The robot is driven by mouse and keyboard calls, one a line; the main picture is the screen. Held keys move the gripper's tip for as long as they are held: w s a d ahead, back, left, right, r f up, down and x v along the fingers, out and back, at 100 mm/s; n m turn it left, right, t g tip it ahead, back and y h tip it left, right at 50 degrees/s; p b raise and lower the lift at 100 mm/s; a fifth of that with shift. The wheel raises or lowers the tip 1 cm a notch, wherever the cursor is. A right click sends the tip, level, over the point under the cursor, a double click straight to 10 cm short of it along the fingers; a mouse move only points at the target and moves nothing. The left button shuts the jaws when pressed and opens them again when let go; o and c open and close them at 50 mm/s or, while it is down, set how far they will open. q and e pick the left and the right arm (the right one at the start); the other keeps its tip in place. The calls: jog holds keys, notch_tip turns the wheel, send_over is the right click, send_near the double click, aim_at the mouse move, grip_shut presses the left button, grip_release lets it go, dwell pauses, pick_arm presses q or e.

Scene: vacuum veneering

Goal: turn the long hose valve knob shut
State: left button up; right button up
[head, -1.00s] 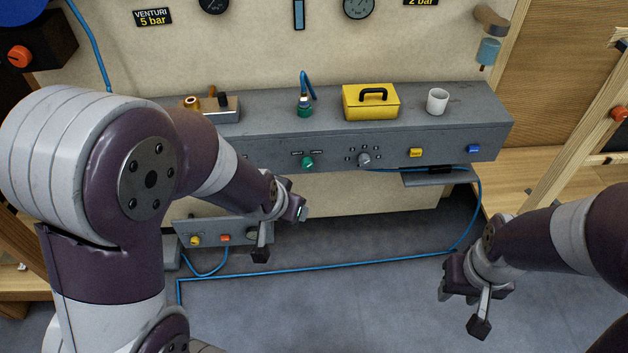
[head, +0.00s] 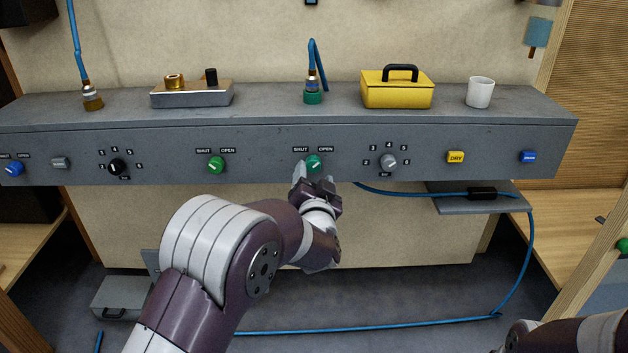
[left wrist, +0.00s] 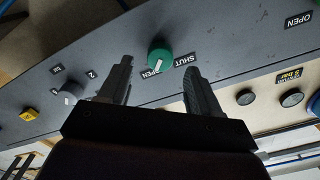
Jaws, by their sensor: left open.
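A green valve knob (head: 313,163) sits on the grey panel below SHUT and OPEN labels. Its white pointer line slants up to the right, toward OPEN. My left gripper (head: 316,181) is just below and in front of this knob. In the left wrist view, the left gripper (left wrist: 158,78) is open, and the same green knob (left wrist: 159,54) shows between and beyond its fingertips. I cannot tell whether the fingers touch it. Only part of my right arm shows at the lower right; its gripper is out of frame.
Another green knob (head: 217,164) and a black dial (head: 117,167) are to the left. A grey dial (head: 388,162), yellow button (head: 456,157) and blue button (head: 528,157) are to the right. A yellow case (head: 397,92) and white mug (head: 480,92) stand on top. A blue hose (head: 380,324) crosses the floor.

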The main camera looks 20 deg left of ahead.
aim_at(314, 167)
pick_arm(q)
jog(key=b+x, duration=0.1)
jog(key=x, duration=0.3)
jog(key=shift+w, duration=0.1)
jog(key=c, duration=1)
jog(key=shift+c, duration=0.2)
